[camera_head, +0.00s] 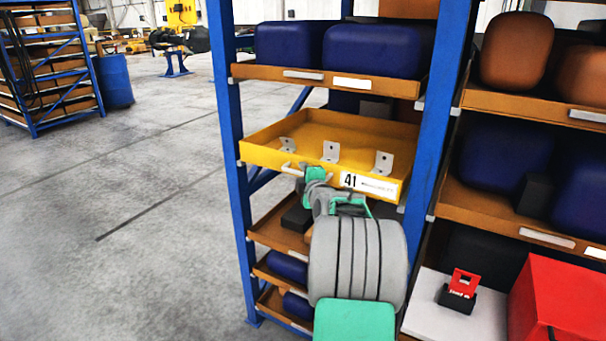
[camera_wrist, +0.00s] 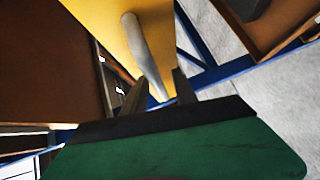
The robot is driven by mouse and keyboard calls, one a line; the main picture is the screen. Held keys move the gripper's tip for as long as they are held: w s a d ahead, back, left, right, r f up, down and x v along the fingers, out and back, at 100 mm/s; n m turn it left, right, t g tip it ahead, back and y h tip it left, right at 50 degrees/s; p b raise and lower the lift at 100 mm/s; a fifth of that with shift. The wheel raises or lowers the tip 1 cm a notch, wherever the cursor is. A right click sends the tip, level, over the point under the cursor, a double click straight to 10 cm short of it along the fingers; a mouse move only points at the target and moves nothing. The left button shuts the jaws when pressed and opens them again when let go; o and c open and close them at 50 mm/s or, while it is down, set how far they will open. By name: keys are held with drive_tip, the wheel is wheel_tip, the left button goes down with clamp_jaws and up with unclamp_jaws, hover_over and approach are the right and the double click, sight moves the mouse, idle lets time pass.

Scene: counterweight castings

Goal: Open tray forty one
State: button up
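Tray forty one (camera_head: 275,158) is a yellow tray in the blue rack in the head view, with a white "41" label (camera_head: 349,180) on its front. Its front looks roughly in line with the rack's front. Three grey brackets (camera_head: 330,152) stand in it. A pale bar handle (camera_head: 290,169) is on the front face. In the wrist view the handle (camera_wrist: 145,52) runs across the yellow front (camera_wrist: 95,25) and its lower end lies between my gripper's fingers (camera_wrist: 160,85). The fingers are apart, with a gap beside the handle. In the head view my wrist partly hides my gripper (camera_head: 312,174).
Brown trays with dark blue castings (camera_head: 372,50) are above and below. The right bay holds brown and blue castings, a red box (camera_head: 556,300) and a small red-and-black object (camera_head: 459,290). Open grey floor (camera_head: 140,230) lies left; a blue barrel (camera_head: 115,80) stands far back.

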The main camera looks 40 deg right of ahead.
drive_tip(key=shift+c, duration=0.3)
clamp_jaws()
idle(1.1)
